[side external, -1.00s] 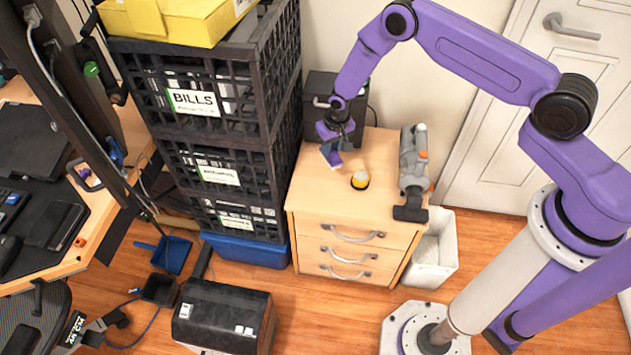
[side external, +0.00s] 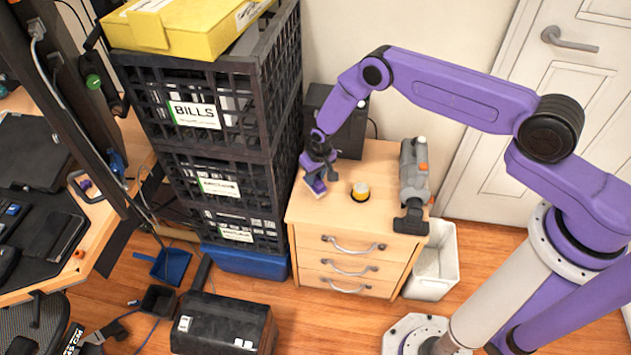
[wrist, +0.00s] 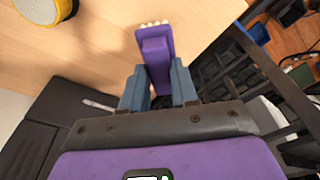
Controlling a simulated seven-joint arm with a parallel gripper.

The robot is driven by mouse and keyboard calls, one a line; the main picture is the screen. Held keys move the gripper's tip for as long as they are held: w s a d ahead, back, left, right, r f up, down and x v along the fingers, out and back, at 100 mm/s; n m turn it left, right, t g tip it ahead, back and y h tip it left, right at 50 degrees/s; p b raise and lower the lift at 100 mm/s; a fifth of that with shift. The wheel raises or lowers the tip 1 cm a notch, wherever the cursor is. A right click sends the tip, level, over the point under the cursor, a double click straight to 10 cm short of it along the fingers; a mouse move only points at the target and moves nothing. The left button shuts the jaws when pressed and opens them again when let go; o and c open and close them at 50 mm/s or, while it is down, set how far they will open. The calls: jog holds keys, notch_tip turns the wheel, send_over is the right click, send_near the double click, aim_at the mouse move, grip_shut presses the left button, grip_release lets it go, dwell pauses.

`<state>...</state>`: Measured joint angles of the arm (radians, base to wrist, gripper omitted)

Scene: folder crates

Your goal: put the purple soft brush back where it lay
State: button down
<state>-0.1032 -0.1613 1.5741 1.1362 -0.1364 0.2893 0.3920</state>
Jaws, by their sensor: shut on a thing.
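The purple soft brush (wrist: 155,50) is held between the two blue-grey fingers of my gripper (wrist: 160,88) in the wrist view, with its pale bristles pointing away from the palm. In the side view my gripper (side external: 318,178) is low at the left part of the wooden drawer cabinet's top (side external: 330,215), and the brush (side external: 315,187) shows below it, tilted. Whether the brush touches the cabinet top I cannot tell.
A yellow and black round object (side external: 360,191) stands right of the brush. A grey handheld vacuum (side external: 414,175) lies at the cabinet's right edge. Stacked black crates (side external: 270,130) rise close on the left. A dark box (side external: 345,125) stands behind. The cabinet's front top is clear.

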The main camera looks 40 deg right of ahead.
aim_at(316, 178)
jog(key=shift+f, duration=1.5)
jog(key=shift+f, duration=0.1)
jog(key=c, duration=0.9)
grip_release()
jog(key=shift+o, duration=0.2)
notch_tip(316, 178, up, 12)
jog(key=s, duration=0.1)
jog(key=shift+s, duration=0.4)
